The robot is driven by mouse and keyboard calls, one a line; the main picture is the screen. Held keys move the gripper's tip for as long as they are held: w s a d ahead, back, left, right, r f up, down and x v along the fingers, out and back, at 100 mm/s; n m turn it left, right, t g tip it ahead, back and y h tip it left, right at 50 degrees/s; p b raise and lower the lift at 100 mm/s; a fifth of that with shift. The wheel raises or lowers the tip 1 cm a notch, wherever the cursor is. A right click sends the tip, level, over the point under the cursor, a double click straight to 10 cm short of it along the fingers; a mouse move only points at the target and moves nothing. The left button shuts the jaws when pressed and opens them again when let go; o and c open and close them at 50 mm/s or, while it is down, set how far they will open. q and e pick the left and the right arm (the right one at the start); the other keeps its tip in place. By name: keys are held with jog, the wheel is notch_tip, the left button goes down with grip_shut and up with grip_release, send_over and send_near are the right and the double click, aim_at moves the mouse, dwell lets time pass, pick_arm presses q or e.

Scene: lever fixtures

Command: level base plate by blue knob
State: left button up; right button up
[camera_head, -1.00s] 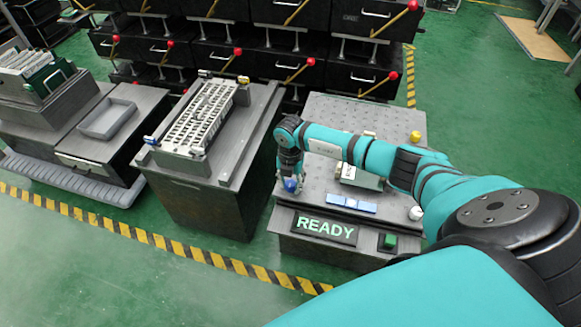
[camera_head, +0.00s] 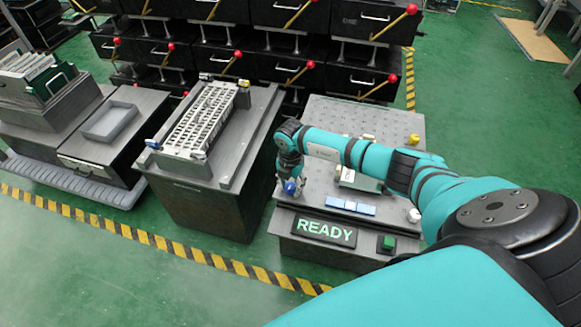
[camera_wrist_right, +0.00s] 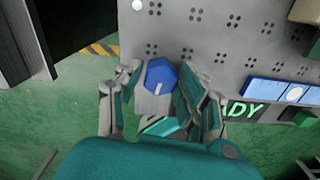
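The grey base plate (camera_head: 335,115) with rows of holes lies on the right-hand stand. The blue knob (camera_head: 290,187) is at its near left corner. In the right wrist view the blue knob (camera_wrist_right: 161,74) shows a pale mark on its near side. My right gripper (camera_head: 289,182) is down at the knob. In the right wrist view its two fingers (camera_wrist_right: 158,85) stand on either side of the knob, very close to it; whether both press on it is unclear. A blue bar with a white round centre (camera_head: 350,207) lies near the plate's front edge. My left gripper is out of view.
A READY sign (camera_head: 323,230) and a green button (camera_head: 388,242) are on the stand's front. A white knob (camera_head: 414,215) and a yellow knob (camera_head: 413,139) sit on the plate's right side. My right arm passes over the plate. A slotted rack (camera_head: 200,122) stands left.

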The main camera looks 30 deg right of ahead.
aim_at(290, 186)
jog(key=shift+o, duration=1.1)
notch_tip(290, 186, up, 12)
jog(key=shift+a, duration=0.1)
